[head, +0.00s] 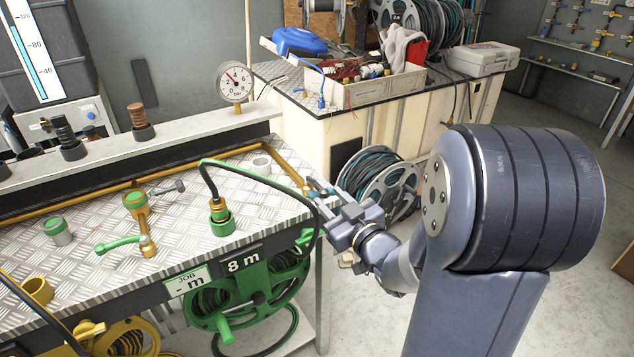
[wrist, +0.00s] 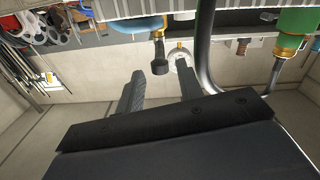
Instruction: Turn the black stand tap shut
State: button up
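A brass stand with a green collar (head: 135,203) rises from the bench at the left in the head view. A dark tap lever (head: 168,188) sticks out to its right, and a green tap lever (head: 117,243) sits lower. My gripper (head: 316,188) is at the bench's right end, well apart from that stand. In the wrist view its two fingers (wrist: 162,86) are spread with nothing held. A black-handled brass fitting (wrist: 160,62) shows beyond the gap between them; I cannot tell whether it is the same tap or how far off it is.
A black hose (head: 245,180) arches from a green connector (head: 222,222) past my gripper. A grey cup (head: 262,165) stands on the bench. A green reel (head: 250,300) hangs below the front edge. Another reel (head: 382,190) stands behind my gripper.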

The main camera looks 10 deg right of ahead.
aim_at(321, 190)
jog(key=x, duration=0.7)
jog(key=shift+w+p, duration=0.15)
jog(key=shift+p, duration=0.15)
jog(key=shift+c, duration=0.4)
grip_shut()
